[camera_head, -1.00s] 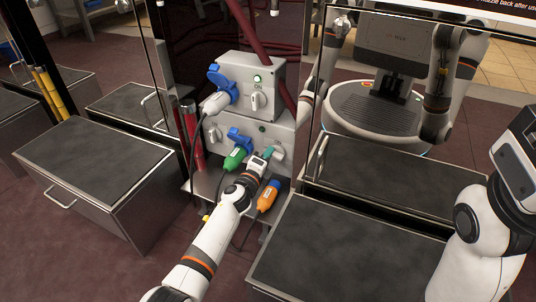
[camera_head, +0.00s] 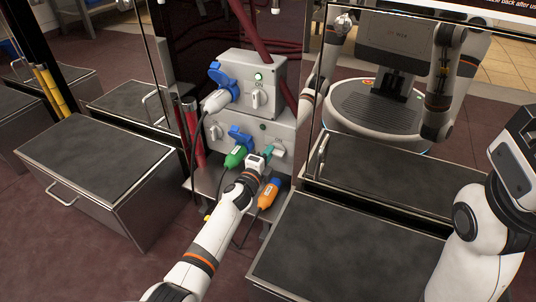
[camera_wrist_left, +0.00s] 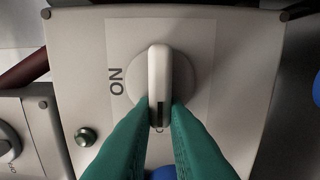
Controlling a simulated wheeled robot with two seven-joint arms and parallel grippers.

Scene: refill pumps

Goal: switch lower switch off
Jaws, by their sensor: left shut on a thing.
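The lower switch (camera_head: 279,149) is a light grey rotary knob on the lower grey box (camera_head: 244,134). In the left wrist view the switch's raised handle (camera_wrist_left: 159,67) stands upright in the picture, at a right angle to the direction of the "ON" label on its left. My left gripper (camera_head: 268,152) is at this switch. Its teal fingers (camera_wrist_left: 159,122) are shut on the handle, one on each side of its lower end. The fingers hide part of the knob's lower side. My right gripper is out of view.
Above is another grey box with the upper switch (camera_head: 257,99) and a blue socket (camera_head: 222,82). A green plug (camera_head: 235,157) and an orange plug (camera_head: 268,194) are close to my left gripper. Dark-topped metal cabinets (camera_head: 95,158) flank the boxes.

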